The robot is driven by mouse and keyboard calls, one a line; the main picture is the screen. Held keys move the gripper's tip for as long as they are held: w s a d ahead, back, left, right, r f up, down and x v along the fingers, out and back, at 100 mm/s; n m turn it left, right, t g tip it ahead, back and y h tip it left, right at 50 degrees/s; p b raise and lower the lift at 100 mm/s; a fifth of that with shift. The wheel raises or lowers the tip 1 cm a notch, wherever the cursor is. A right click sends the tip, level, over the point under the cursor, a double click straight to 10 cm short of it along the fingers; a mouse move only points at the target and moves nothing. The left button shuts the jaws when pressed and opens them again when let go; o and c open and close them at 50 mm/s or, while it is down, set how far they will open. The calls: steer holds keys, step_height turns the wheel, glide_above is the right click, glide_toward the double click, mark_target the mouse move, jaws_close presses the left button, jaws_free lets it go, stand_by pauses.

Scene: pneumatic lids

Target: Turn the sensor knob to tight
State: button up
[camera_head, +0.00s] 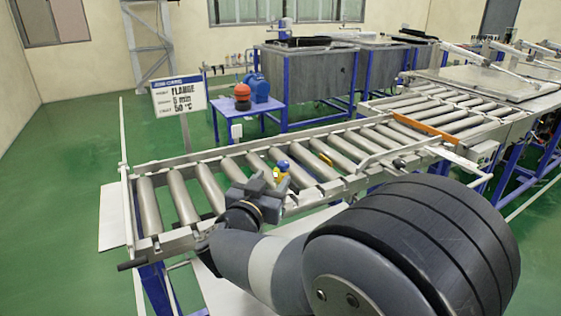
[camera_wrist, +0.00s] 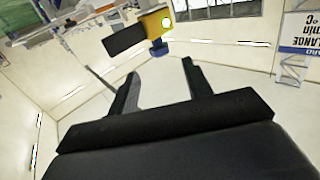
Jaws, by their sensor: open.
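The sensor is a small yellow body (camera_head: 280,178) with a blue knob (camera_head: 283,165) on top, at the conveyor's near side in the head view. In the wrist view, which looks upside down, the yellow sensor body (camera_wrist: 153,24) shows a lit green spot, a dark block at its left and the blue knob (camera_wrist: 158,49) below it. My gripper (camera_wrist: 160,68) is open and empty, its two fingers pointing toward the knob, with the knob beyond the tips. In the head view my gripper (camera_head: 262,183) is just left of the sensor and partly covers it. I cannot tell the knob's setting.
The roller conveyor (camera_head: 177,194) runs from the left to the back right. A sign (camera_head: 179,95) stands behind it. A blue table (camera_head: 249,108) with a red and a blue item is farther back, near grey tanks (camera_head: 306,76). Green floor is free at the left.

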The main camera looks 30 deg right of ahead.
mark_target(281, 166)
steer(key=x, duration=0.8)
steer(key=shift+w+d, duration=0.15)
steer(key=shift+w, duration=0.1)
steer(key=c, duration=1)
